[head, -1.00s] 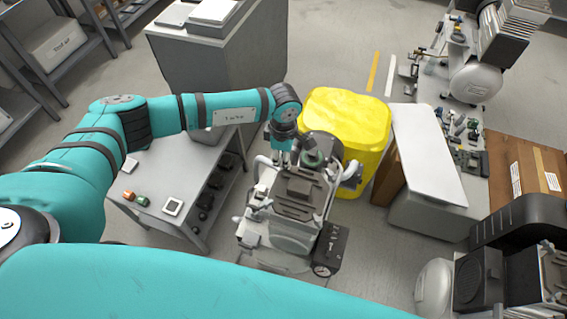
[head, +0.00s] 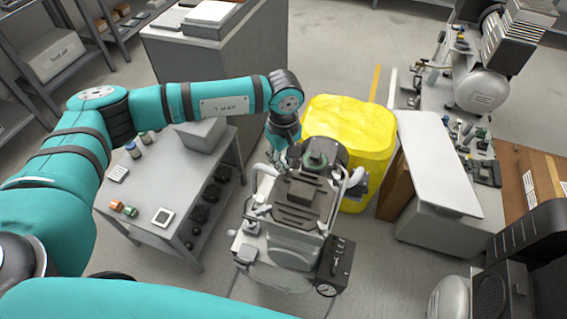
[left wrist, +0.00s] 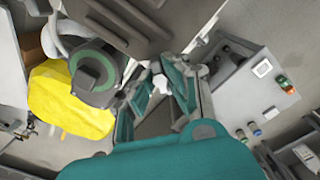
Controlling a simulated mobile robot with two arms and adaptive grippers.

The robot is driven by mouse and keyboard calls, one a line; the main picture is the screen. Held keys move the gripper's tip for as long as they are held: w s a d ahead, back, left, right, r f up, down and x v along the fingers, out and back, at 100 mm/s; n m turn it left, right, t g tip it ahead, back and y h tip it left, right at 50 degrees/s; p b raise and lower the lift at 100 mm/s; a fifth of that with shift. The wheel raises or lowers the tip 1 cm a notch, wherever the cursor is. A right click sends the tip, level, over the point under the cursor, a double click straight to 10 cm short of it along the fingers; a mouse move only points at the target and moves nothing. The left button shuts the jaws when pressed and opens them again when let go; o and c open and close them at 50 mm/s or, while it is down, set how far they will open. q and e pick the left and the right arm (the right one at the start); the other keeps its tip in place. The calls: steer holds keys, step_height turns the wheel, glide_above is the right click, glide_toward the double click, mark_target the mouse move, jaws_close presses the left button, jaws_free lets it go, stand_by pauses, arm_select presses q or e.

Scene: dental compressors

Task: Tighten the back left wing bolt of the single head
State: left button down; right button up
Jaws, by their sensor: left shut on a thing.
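The single-head compressor (head: 304,205) stands in the middle of the head view, with a dark ribbed top and a round green-topped part (head: 315,160) at its back. My left gripper (head: 282,160) reaches down to its back left corner. In the left wrist view, the teal fingers (left wrist: 160,92) close around a small pale wing bolt (left wrist: 159,82) beside the compressor's dark top. The fingers hide much of the bolt, so I cannot tell how far it is screwed in. My right gripper is not in view.
A grey table (head: 140,205) with small parts stands left of the compressor. A yellow bin (head: 350,135) is close behind it. A white panel (head: 437,160) and another compressor (head: 482,85) are at the right. Open floor lies beyond the bin.

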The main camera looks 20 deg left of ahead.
mark_target(284, 162)
arm_select(q)
steer(key=shift+r, duration=0.1)
steer(key=shift+w, duration=0.1)
stand_by(0.4)
steer(key=c, duration=1.7)
jaws_free()
steer(key=shift+o, duration=0.2)
step_height(284, 162, up, 12)
